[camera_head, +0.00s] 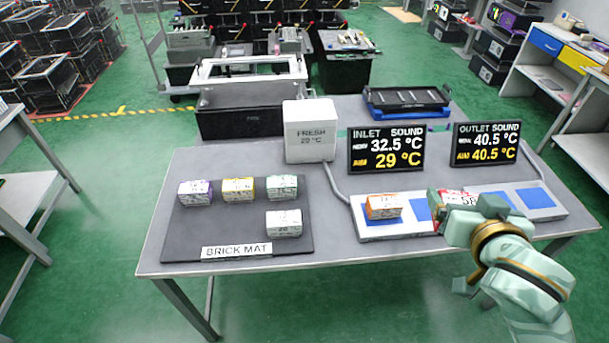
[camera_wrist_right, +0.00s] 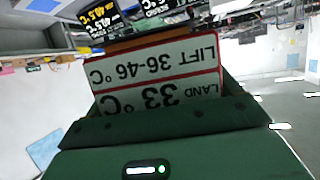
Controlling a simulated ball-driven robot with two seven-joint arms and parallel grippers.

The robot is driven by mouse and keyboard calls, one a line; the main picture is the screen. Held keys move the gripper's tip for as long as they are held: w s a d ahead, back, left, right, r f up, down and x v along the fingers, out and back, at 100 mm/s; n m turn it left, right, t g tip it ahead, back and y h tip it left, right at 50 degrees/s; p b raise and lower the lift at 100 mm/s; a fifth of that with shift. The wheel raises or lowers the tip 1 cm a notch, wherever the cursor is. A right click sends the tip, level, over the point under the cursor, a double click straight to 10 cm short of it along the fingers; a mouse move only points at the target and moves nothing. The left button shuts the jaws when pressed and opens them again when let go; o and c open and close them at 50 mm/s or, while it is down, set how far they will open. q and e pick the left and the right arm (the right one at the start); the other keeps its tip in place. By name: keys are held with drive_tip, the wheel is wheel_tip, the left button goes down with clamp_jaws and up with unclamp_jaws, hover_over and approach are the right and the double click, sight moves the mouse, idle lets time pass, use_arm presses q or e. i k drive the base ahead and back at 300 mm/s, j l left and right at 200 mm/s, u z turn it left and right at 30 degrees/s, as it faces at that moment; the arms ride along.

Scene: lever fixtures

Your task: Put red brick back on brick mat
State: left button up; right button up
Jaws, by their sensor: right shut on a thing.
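The red brick (camera_head: 457,198) with a white label is in my right gripper (camera_head: 463,207), over the middle of the white strip at the table's right side. I cannot tell whether it touches the strip. In the right wrist view the brick (camera_wrist_right: 160,75) shows a red-edged label reading "LIFT 36-46 °C" and "LAND 33 °C", close against the green gripper (camera_wrist_right: 165,125). The black brick mat (camera_head: 185,235) lies at the left of the table. Purple (camera_head: 195,193), yellow (camera_head: 238,189), green (camera_head: 283,187) and white (camera_head: 284,223) bricks sit on it. My left gripper is out of view.
An orange brick (camera_head: 383,206) sits on the white strip (camera_head: 375,234) with blue squares. A white "FRESH" box (camera_head: 310,130), the inlet display (camera_head: 386,149) and outlet display (camera_head: 486,143) stand behind. The mat's front left and the table between mat and strip are clear.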

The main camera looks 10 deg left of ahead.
sight(192, 235)
drive_tip(key=j+z, duration=0.1)
drive_tip(key=j, duration=0.4)
drive_tip(key=k+j+z, duration=0.1)
drive_tip(key=j, duration=0.35)
drive_tip(key=k+j+z, duration=0.1)
drive_tip(key=j, duration=0.35)
drive_tip(key=k+j+z, duration=0.1)
drive_tip(key=j, duration=0.4)
drive_tip(key=k+j+z, duration=0.15)
drive_tip(key=j, duration=0.3)
drive_tip(key=i+j, duration=0.15)
drive_tip(key=j, duration=0.3)
drive_tip(key=i+j+z, duration=0.15)
drive_tip(key=j, duration=0.8)
drive_tip(key=i+z, duration=0.05)
